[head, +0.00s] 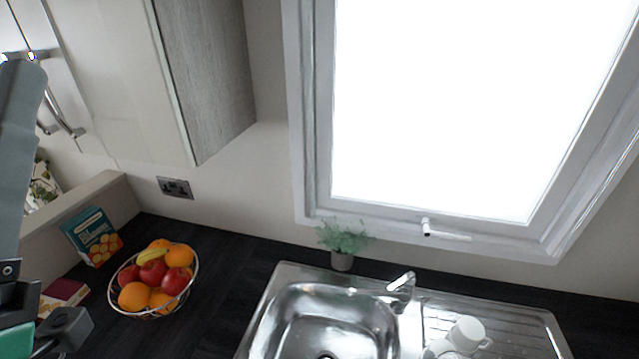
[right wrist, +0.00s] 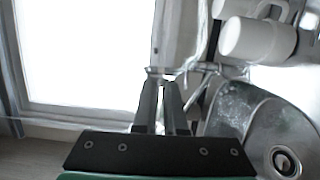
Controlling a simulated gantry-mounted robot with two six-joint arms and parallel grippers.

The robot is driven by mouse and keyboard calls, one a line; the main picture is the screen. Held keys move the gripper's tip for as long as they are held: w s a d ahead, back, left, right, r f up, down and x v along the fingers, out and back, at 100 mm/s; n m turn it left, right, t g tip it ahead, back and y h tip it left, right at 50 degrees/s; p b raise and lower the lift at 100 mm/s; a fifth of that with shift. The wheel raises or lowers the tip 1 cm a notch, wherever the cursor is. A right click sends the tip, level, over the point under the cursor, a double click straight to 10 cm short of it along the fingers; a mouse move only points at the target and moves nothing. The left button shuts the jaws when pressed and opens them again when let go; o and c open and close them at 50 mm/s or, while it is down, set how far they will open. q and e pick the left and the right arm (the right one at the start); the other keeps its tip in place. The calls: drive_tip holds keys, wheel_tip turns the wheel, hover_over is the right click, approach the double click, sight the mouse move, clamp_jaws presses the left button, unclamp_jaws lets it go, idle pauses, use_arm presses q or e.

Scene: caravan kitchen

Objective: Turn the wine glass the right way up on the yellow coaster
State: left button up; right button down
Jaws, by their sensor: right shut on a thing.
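Only a small glassy edge shows at the fingertips. The rest of the glass is hidden or too faint to see, so I cannot tell which way up it is. The yellow coaster is in neither view.
A wire bowl of fruit (head: 153,281) stands on the dark worktop. A steel sink (head: 330,318) with a tap (head: 402,287) has white mugs (head: 466,334) on its drainer. A potted plant (head: 342,245) stands below the window. Boxes (head: 92,237) stand at the left.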

drive_tip(key=n, duration=0.4)
drive_tip(key=shift+f+t, duration=0.1)
drive_tip(key=shift+t, duration=0.3)
drive_tip(key=n+t, duration=0.1)
drive_tip(key=n, duration=0.4)
drive_tip(key=shift+n+y, duration=0.3)
drive_tip(key=n+t, duration=0.1)
drive_tip(key=n, duration=0.3)
drive_tip(key=shift+n+y, duration=0.3)
drive_tip(key=shift+n, duration=0.1)
drive_tip(key=n, duration=0.2)
drive_tip(key=n+t+y, duration=0.1)
drive_tip(key=n, duration=0.2)
drive_tip(key=shift+n+y, duration=0.3)
